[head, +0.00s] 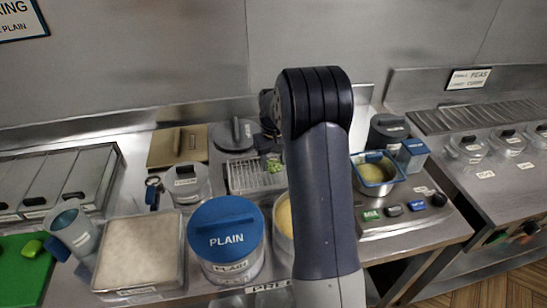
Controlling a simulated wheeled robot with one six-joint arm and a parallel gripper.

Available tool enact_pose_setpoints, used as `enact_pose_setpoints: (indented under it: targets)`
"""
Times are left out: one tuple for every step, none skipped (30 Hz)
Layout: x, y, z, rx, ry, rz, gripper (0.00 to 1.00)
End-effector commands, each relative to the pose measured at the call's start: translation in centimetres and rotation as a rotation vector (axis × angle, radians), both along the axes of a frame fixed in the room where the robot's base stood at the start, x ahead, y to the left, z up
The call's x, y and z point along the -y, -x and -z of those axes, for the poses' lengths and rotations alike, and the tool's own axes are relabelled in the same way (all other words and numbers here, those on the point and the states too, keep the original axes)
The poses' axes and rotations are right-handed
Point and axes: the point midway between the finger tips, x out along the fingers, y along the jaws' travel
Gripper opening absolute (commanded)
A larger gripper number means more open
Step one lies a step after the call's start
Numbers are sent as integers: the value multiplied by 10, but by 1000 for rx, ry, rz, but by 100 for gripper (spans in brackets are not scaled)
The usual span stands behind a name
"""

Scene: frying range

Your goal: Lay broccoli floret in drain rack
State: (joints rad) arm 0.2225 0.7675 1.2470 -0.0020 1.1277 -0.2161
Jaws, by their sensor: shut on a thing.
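The drain rack (243,179) is a pale wire rack on the steel counter, in the middle of the head view. My gripper (271,155) points down over the right part of the rack, partly hidden by my own arm. It is shut on the broccoli floret (275,167), a small green piece at its fingertips. The floret is low over the rack's back right part; I cannot tell whether it touches the wires. The rack's right end is hidden behind my arm.
A blue-lidded tub (226,230) marked PLAIN stands in front of the rack. A clear jar (187,183) is to its left and a grey lidded pot (235,134) behind. A pan with yellow contents (377,172) and a blue box (412,153) stand right of my arm.

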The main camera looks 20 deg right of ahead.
Motion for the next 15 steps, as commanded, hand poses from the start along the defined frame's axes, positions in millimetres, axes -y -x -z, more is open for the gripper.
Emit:
enact_pose_setpoints:
  targets:
    - [0, 0, 3, 0, 0, 0, 33]
    - [0, 0, 4, 0, 0, 0, 33]
    - [0, 0, 4, 0, 0, 0, 33]
    - [0, 0, 4, 0, 0, 0, 33]
    - [0, 0, 3, 0, 0, 0, 33]
    - [0, 0, 3, 0, 0, 0, 33]
    - [0, 0, 3, 0, 0, 0, 33]
    - [0, 0, 3, 0, 0, 0, 33]
    - [0, 0, 3, 0, 0, 0, 47]
    - [0, 0, 3, 0, 0, 0, 49]
    - [0, 0, 3, 0, 0, 0, 52]
    - [0, 0, 3, 0, 0, 0, 55]
    - [0, 0, 3, 0, 0, 0, 57]
    - [0, 0, 3, 0, 0, 0, 60]
    - [0, 0, 3, 0, 0, 0, 63]
